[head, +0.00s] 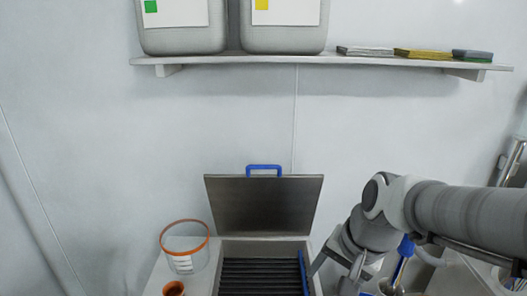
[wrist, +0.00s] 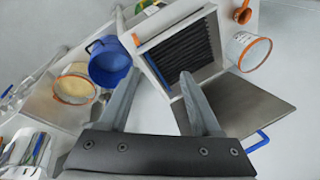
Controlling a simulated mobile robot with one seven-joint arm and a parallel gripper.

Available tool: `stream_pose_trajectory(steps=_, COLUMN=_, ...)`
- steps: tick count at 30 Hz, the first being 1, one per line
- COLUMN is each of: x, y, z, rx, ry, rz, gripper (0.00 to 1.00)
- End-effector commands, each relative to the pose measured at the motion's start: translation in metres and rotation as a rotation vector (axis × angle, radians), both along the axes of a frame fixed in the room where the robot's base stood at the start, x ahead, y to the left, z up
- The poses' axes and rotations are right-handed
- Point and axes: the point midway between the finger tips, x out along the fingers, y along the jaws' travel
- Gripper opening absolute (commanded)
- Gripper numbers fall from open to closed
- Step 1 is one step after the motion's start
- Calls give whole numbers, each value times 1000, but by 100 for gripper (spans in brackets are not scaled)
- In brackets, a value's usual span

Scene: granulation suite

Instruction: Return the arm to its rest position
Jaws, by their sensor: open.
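My gripper (wrist: 158,84) is open in the wrist view, its two fingers apart with nothing between them. In the head view my arm reaches in from the right, bent downward. My gripper (head: 334,272) there hangs at the right edge of a box, partly cut off by the bottom of the picture. The box (head: 232,245) has its grey lid (head: 262,203) raised, with a blue handle (head: 264,168) on top. Dark parallel bars (head: 262,277) lie inside the box. In the wrist view the box (wrist: 143,50) is beyond the fingertips, and I see no contact.
A clear orange-rimmed container (head: 184,252) and an orange cup-like piece (head: 173,288) stand left of the box. In the wrist view, a blue bucket (wrist: 110,66) and an orange-rimmed tub of pale material (wrist: 76,86) stand beside it. A wall shelf (head: 300,60) holds jugs and pads.

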Motion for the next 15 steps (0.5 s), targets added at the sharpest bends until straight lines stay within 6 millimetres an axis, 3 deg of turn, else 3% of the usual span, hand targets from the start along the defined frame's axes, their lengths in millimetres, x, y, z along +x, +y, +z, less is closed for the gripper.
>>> stream_pose_trajectory(steps=6, x=-35, y=-9, z=41, rx=-155, ry=-160, rz=262, gripper=65)
stream_pose_trajectory(steps=15, x=-68, y=-20, z=65, rx=-358, ry=-260, rz=473, gripper=65)
